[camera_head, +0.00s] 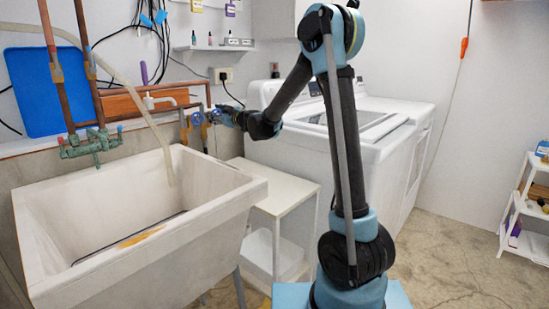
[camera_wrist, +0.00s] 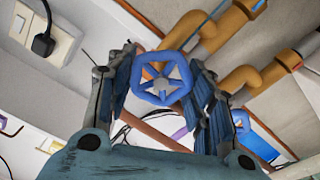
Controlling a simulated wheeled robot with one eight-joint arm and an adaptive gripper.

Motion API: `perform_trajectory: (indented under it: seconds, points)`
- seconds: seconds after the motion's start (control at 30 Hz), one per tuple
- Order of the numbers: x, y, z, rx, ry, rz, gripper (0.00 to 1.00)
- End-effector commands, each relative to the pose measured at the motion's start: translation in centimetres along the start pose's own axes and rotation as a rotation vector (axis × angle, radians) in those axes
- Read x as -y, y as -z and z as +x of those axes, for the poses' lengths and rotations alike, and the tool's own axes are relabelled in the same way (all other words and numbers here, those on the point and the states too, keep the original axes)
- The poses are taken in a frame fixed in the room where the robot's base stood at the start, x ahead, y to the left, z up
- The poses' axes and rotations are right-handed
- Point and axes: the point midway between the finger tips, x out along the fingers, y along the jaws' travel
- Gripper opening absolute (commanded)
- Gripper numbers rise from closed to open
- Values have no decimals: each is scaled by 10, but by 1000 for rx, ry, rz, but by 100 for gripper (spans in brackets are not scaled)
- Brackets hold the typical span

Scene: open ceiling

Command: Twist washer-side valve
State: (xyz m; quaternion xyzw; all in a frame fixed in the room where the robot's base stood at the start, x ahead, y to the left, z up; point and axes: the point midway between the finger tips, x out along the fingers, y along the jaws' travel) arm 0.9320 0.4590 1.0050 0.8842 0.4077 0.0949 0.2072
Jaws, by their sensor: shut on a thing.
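The washer-side valve has a blue spoked wheel (camera_wrist: 162,78) on a brass body, and sits between my fingers in the wrist view. My gripper (camera_wrist: 164,88) has one blue ribbed finger on each side of the wheel and is shut on it. In the head view my gripper (camera_head: 224,117) reaches the wall pipes at the right valve and partly hides that wheel (camera_head: 214,116). A second blue valve wheel (camera_head: 197,119) is just left of it, free of my gripper. It also shows at the lower right of the wrist view (camera_wrist: 241,121).
A white sink (camera_head: 225,195) stands at left under copper pipes (camera_head: 58,80). A small white table (camera_head: 282,196) stands between it and the white washer (camera_head: 300,150). A socket with a black plug (camera_head: 222,76) is above the valves.

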Motion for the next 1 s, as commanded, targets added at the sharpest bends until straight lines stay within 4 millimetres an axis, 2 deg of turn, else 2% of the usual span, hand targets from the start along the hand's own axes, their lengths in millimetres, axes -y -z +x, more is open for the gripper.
perform_trajectory:
  seconds: [0.17, 0.47, 0.83, 1.0]
  points:
    - [0, -1, -1, 1, -1, -35, 20]
    - [1, -1, -1, 1, -1, -274, 20]
    - [2, -1, -1, 1, -1, -311, 20]
    - [2, -1, -1, 1, 0, -439, 20]
